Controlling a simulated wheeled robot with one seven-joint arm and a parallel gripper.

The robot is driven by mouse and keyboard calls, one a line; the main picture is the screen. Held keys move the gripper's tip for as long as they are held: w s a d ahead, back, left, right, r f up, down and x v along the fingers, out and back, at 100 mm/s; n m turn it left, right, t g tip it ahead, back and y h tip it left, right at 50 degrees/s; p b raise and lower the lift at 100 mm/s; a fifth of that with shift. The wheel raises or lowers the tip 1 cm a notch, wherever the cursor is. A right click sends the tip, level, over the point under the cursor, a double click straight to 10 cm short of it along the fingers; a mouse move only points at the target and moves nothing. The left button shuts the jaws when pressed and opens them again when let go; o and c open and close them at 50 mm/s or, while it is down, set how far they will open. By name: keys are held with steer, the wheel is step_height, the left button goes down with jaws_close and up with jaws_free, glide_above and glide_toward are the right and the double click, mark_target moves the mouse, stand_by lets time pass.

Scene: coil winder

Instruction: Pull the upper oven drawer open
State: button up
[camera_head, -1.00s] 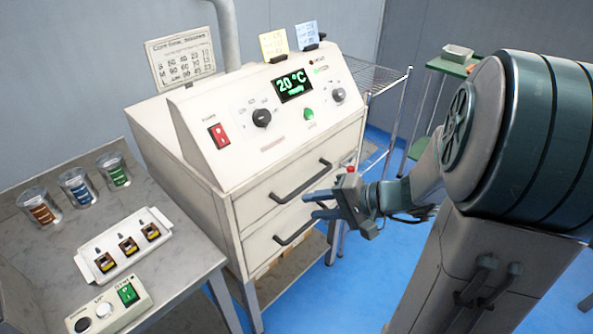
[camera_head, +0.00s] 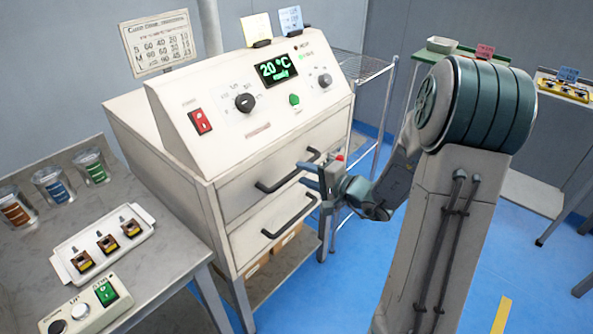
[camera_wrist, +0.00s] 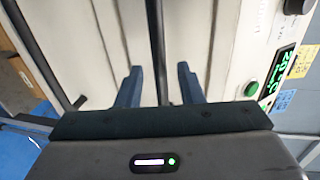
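The oven (camera_head: 240,130) stands with two closed-looking drawers, one above the other. The upper oven drawer (camera_head: 235,195) has a dark bar handle (camera_head: 285,181); the lower drawer has a similar handle (camera_head: 285,222). My gripper (camera_head: 306,175) is at the right part of the upper handle, its fingers pointing at the oven front. In the wrist view my gripper (camera_wrist: 158,85) is open. The upper handle (camera_wrist: 156,40) runs between its two blue fingers, with gaps on both sides. I cannot tell how deep the handle sits between them. The lower handle (camera_wrist: 35,50) shows at the left.
A grey table (camera_head: 150,265) at the left holds cups, a white tray (camera_head: 68,258) and a button box (camera_head: 75,310). A wire rack (camera_head: 365,75) stands behind the oven's right side.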

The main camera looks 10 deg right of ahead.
mark_target(299, 172)
steer(key=shift+x, duration=1.9)
jaws_close()
